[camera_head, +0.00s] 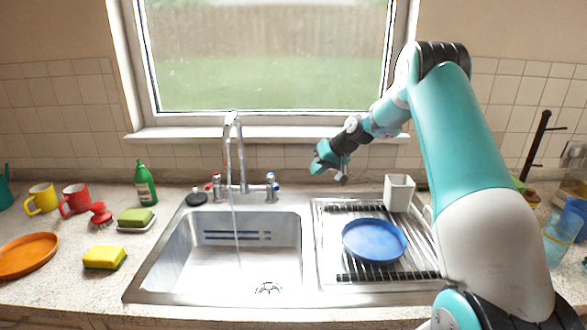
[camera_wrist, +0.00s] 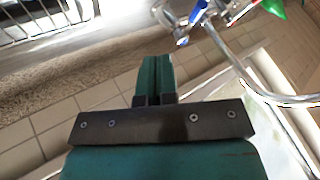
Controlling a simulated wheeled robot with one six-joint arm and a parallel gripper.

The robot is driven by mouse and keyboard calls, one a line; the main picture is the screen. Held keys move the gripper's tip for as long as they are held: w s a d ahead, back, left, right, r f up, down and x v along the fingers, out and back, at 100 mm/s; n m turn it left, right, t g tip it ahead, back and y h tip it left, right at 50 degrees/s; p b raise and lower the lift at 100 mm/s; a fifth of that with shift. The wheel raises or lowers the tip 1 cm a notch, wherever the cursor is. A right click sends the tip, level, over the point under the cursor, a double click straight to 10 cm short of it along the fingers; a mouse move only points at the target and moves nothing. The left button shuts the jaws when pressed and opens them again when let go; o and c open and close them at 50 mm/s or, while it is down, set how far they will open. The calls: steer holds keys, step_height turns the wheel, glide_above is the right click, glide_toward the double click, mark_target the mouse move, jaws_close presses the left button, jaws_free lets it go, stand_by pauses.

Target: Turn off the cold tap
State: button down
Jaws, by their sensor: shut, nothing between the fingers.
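The chrome faucet (camera_head: 242,160) stands behind the sink, and a thin stream of water (camera_head: 236,235) falls from its spout into the basin. The cold tap (camera_head: 271,186), with a blue mark, is on the faucet's right; the hot tap (camera_head: 215,184), with a red mark, is on its left. My gripper (camera_head: 316,168) is shut and empty, above and to the right of the cold tap and apart from it. In the wrist view its closed teal fingers (camera_wrist: 156,72) show at the centre, with the cold tap's blue part (camera_wrist: 199,12) at the upper right.
A blue plate (camera_head: 374,241) and a white cup (camera_head: 399,193) sit on the drainboard at right. A green bottle (camera_head: 145,183) and sponges (camera_head: 104,258) are left of the sink. The window sill (camera_head: 190,134) runs behind the faucet. The basin is clear.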

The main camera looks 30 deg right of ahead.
mark_target(277, 187)
steer(key=w+a+f+p, duration=0.5)
steer(key=w+a+f, duration=0.1)
steer(key=shift+w+a+f, duration=0.4)
steer(key=a+b, duration=0.1)
steer(key=a, duration=0.1)
steer(key=a+b, duration=0.1)
steer(key=shift+w+f+b, duration=0.15)
steer(key=shift+w+b, duration=0.1)
steer(key=shift+b, duration=0.1)
